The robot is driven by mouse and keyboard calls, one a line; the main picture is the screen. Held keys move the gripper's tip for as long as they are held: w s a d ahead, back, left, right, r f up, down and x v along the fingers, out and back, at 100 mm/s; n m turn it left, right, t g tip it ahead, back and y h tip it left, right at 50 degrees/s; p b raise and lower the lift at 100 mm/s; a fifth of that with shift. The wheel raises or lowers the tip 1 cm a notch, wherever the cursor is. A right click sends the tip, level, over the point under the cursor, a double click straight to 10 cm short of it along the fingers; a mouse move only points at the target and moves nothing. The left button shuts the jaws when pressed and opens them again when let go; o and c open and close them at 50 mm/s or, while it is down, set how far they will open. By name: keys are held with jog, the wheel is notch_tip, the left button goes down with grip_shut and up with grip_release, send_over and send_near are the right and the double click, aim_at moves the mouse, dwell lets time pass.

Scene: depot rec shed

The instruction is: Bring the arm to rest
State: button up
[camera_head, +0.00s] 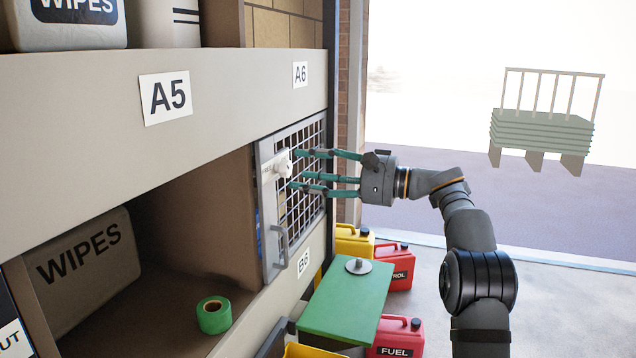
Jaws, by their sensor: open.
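My gripper (305,170) is at the middle of the view, at the end of my arm, which comes up from the lower right. Its green fingers are spread apart and point left at a grey mesh door (297,215) on the shelf unit. The fingertips are close to the mesh and a white latch or tag (283,164) on it; I cannot tell whether they touch. I see nothing held between the fingers. The door has a handle (279,247) near its lower left edge and looks shut or nearly so.
A green tape roll (214,315) and a WIPES pack (84,268) sit in the open bay on the left. Below the door are a green board (345,303) and red and yellow fuel cans (398,336).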

aim_at(289, 169)
jog(key=shift+x, duration=1.75)
